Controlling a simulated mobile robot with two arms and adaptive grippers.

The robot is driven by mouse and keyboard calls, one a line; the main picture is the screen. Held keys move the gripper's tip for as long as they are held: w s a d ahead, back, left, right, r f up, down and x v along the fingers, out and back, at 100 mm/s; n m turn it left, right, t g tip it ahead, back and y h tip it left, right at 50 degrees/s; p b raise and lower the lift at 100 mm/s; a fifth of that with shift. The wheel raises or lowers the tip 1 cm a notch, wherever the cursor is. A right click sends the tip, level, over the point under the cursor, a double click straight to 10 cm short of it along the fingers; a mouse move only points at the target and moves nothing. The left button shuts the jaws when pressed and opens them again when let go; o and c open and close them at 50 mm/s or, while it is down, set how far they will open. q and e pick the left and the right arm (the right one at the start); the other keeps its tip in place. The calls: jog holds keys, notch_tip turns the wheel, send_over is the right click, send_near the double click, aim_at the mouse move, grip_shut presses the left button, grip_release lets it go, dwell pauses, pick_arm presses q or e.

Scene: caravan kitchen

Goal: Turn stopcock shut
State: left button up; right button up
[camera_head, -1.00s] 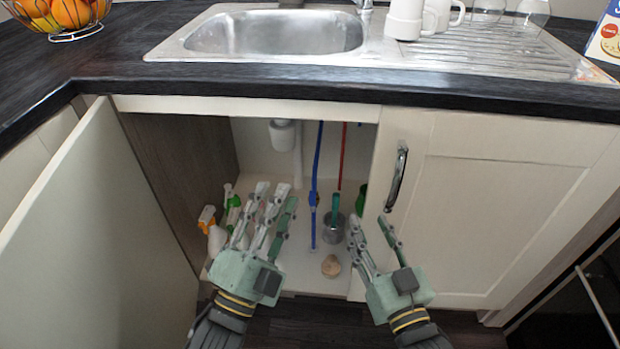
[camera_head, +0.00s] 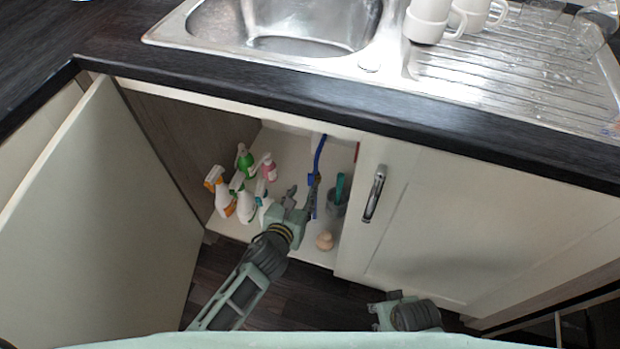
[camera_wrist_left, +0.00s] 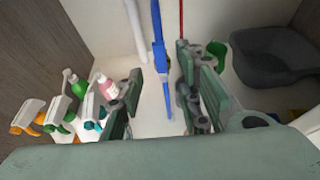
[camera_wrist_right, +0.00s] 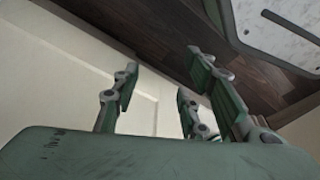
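The blue pipe (camera_head: 319,155) runs down the back of the open cupboard under the sink. In the left wrist view the pipe (camera_wrist_left: 157,25) carries a blue stopcock body (camera_wrist_left: 160,60) with a small dark and yellowish part on its right side. My left gripper (camera_head: 303,190) reaches into the cupboard with its fingers apart. In the left wrist view the stopcock lies ahead between the spread fingers (camera_wrist_left: 160,82); contact cannot be told. My right gripper (camera_head: 376,312) is low outside the closed right door, open and empty in its wrist view (camera_wrist_right: 165,85).
Several spray bottles (camera_head: 222,194) stand left of my left gripper. The open left door (camera_head: 110,215) and closed right door (camera_head: 440,225) flank the opening below the worktop (camera_head: 250,98).

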aim_at(310, 181)
pick_arm(q)
jog(key=b+x, duration=0.2)
jog(key=x, duration=0.4)
jog(key=shift+w+d+f, duration=0.1)
jog(key=shift+w, duration=0.25)
pick_arm(e)
notch_tip(310, 181, up, 8)
jog(key=w, duration=0.1)
jog(key=shift+w, duration=0.3)
pick_arm(q)
jog(key=shift+c, duration=0.2)
grip_shut()
